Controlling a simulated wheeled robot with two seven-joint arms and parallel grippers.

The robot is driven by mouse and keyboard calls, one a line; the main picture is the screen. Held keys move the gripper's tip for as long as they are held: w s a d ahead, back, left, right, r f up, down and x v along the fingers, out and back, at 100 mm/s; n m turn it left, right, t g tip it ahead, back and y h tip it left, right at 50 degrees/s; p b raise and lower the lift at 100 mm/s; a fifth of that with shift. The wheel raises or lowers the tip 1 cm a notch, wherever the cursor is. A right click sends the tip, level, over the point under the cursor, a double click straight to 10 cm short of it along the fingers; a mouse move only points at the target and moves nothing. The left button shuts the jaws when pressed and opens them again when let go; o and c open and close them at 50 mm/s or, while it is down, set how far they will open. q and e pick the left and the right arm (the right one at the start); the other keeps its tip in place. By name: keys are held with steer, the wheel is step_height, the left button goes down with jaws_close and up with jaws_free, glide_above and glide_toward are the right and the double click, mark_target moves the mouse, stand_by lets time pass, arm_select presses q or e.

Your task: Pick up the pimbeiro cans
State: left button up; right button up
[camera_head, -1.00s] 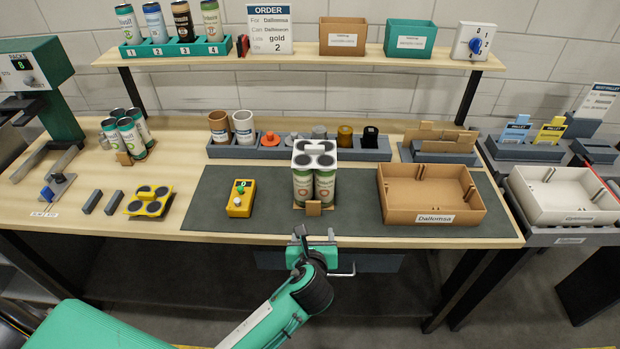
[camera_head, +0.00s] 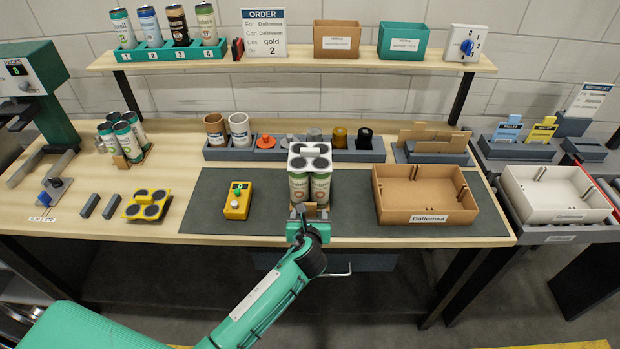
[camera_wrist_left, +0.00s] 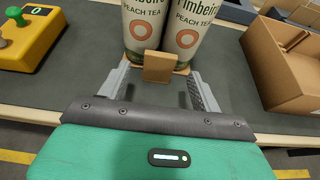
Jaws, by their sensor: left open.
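The pimbeiro cans (camera_head: 320,190) stand upright as a pack on the dark mat, with a white holder with black circles (camera_head: 310,149) over their tops. In the left wrist view two cans (camera_wrist_left: 187,30) show "Peach Tea" labels and orange rings. A brown tab (camera_wrist_left: 158,67) stands at the pack's front base. My left gripper (camera_wrist_left: 162,88) is open and low in front of the pack, its fingers on either side of the tab with gaps between. It also shows in the head view (camera_head: 308,214). My right gripper is not in view.
A cardboard box labelled Dallomsa (camera_head: 425,196) sits right of the pack. A yellow button box (camera_head: 238,200) is to the left. A grey rack (camera_head: 270,150) with cups and stamps stands behind. Another can pack (camera_head: 122,140) is at the far left. The mat between is clear.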

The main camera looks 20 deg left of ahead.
mark_target(309, 208)
arm_select(q)
steer(key=shift+x, duration=1.7)
steer(key=shift+f, duration=0.15)
steer(key=shift+s, duration=0.1)
steer(key=shift+c, duration=0.3)
steer(key=c, duration=1)
